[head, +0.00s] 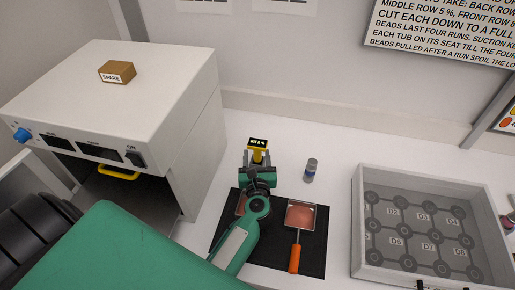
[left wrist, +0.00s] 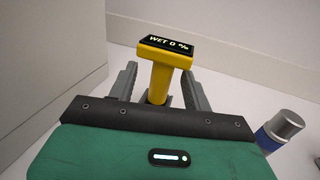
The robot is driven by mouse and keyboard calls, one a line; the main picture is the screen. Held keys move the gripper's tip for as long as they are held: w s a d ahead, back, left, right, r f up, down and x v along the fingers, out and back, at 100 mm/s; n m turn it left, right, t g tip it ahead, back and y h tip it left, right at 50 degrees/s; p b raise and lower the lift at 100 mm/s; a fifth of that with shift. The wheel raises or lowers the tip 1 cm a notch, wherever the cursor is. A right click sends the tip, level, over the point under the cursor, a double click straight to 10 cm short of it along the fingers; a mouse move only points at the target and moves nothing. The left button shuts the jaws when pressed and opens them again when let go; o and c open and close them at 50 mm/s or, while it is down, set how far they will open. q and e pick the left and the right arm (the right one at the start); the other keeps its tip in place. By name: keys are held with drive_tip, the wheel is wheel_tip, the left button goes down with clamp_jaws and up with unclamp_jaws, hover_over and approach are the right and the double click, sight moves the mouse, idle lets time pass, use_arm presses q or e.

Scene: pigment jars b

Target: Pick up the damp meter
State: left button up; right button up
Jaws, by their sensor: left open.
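The damp meter (head: 257,147) is yellow with a black display on top, and stands upright on the white worktop beyond the black mat. In the left wrist view the damp meter (left wrist: 160,75) shows a T shape, and its display reads "WET 0 %". My left gripper (head: 257,159) is open at the meter. In the left wrist view my left gripper (left wrist: 159,78) has one finger on each side of the yellow stem, with gaps visible. The lower end of the stem is hidden behind the gripper body. My right gripper is not seen.
A small grey cylinder with a blue band (head: 310,170) stands just right of the meter. An orange-handled scoop (head: 294,257) lies on the black mat (head: 314,262). A white cabinet (head: 190,120) rises at left; a grey tray (head: 357,235) sits at right. The wall is behind.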

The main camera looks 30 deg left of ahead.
sight(257, 144)
use_arm(q)
drive_tip(key=x, duration=0.5)
drive_tip(key=shift+w+d+r+p, duration=0.1)
drive_tip(key=shift+w+r+p, duration=0.1)
drive_tip(key=shift+p, duration=0.15)
drive_tip(key=c, duration=1.1)
